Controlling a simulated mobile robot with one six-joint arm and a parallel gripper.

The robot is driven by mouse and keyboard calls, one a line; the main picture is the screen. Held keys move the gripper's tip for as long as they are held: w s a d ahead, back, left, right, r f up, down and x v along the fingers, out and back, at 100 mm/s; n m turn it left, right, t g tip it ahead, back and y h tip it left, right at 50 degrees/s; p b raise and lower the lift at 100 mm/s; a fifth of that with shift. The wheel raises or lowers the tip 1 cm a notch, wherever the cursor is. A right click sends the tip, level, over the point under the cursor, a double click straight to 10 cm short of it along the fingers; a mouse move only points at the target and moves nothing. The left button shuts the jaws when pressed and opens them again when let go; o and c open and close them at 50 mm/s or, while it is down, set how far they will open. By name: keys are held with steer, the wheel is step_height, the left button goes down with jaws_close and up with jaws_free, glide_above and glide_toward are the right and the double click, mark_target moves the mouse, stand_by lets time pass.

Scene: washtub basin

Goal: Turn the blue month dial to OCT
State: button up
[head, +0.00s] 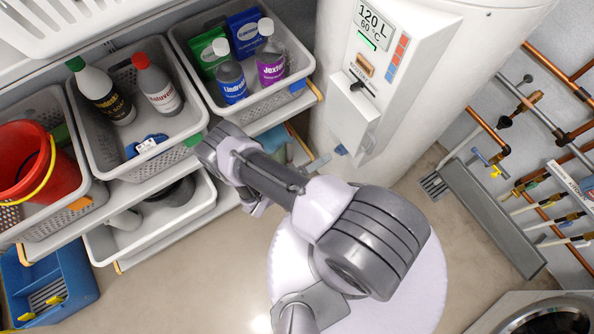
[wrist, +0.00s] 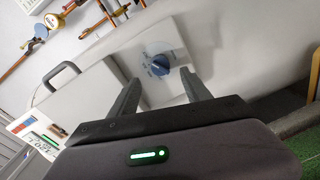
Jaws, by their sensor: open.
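The blue month dial (wrist: 160,65) is a round knob on a pale square plate (wrist: 158,88) in the wrist view. A faint printed ring surrounds it, but the month letters are too small to read, so I cannot tell its setting. My gripper (wrist: 160,77) is open, with one finger on either side of the dial in the picture. It seems empty, and I cannot tell whether the fingers touch the dial. In the head view, a small blue piece (head: 341,149), apparently the dial, shows low on the white boiler. There my arm hides most of the gripper.
The white boiler (head: 335,95) carries a 120 L display and a boxy cover (head: 355,115) with a black handle. Baskets (head: 178,152) with bottles stand on shelves at left. Copper pipes (head: 487,128) and a grey wall channel (head: 493,215) are at right. Floor is bare near my base.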

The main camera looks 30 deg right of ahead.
steer(key=s+a, duration=0.1)
steer(key=a, duration=0.9)
steer(key=shift+a+r+p, duration=0.2)
steer(key=shift+a+p, duration=0.1)
steer(key=shift+p, duration=0.05)
steer(key=shift+s, duration=0.1)
